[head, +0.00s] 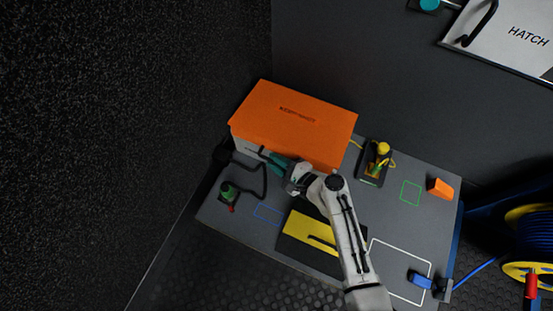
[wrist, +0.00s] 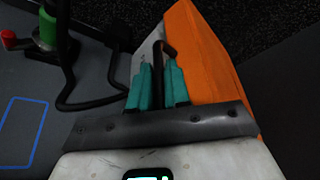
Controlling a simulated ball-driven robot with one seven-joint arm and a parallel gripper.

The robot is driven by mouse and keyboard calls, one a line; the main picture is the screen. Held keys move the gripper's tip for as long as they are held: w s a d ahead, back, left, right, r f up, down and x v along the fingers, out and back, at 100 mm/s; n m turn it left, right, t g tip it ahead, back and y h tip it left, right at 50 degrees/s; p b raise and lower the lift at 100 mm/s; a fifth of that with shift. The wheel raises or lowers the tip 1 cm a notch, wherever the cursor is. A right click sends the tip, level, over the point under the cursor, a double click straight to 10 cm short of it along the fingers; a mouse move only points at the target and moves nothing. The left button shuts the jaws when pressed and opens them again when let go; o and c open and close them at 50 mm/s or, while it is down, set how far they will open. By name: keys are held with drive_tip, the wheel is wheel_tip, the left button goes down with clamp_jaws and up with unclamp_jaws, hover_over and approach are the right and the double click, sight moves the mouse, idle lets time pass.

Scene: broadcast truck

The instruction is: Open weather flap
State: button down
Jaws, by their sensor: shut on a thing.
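An orange flap (head: 290,118) with dark lettering, too small to read surely, covers the top of a pale grey box at the back of the bench. It looks lowered. In the wrist view the orange flap (wrist: 205,60) fills the right, beside the box's pale side (wrist: 146,52). A thin black bent handle (wrist: 164,50) stands at the flap's edge. My gripper (head: 268,158) reaches the box's front side from the right. In the wrist view its teal fingers (wrist: 160,75) are closed around the handle, one on each side. The handle's lower part is hidden between them.
A green-and-red fitting (head: 228,192) with a looping black cable stands left of my gripper. A yellow plate (head: 308,230), a black tray (head: 372,165), an orange block (head: 440,187) and a blue item (head: 420,281) lie on the grey bench (head: 395,230). A cable reel (head: 528,240) stands right.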

drive_tip(key=w+d+r+m+g+p, duration=0.1)
drive_tip(key=w+r+m+g+p, duration=0.15)
drive_tip(key=r+p, duration=0.6)
drive_tip(key=w+d+r+m+g+p, duration=0.1)
drive_tip(key=w+r+m+p, duration=0.25)
drive_tip(key=r+p, duration=0.5)
drive_tip(key=w+d+r+m+g+b, duration=0.1)
drive_tip(key=w+d+r+b, duration=0.1)
drive_tip(key=w+r+b, duration=0.2)
drive_tip(key=w+d+r+m+g+y+b, duration=0.1)
drive_tip(key=w+d+r+m+b, duration=0.1)
drive_tip(key=w+b, duration=0.4)
drive_tip(key=shift+w+d+r+g, duration=0.35)
drive_tip(key=shift+w+d+r, duration=0.3)
drive_tip(key=shift+w+r, duration=0.9)
drive_tip(key=shift+w+f, duration=0.15)
drive_tip(key=shift+f, duration=0.1)
drive_tip(key=c, duration=1.4)
unclamp_jaws()
drive_tip(key=shift+c, duration=0.2)
drive_tip(key=shift+r, duration=0.1)
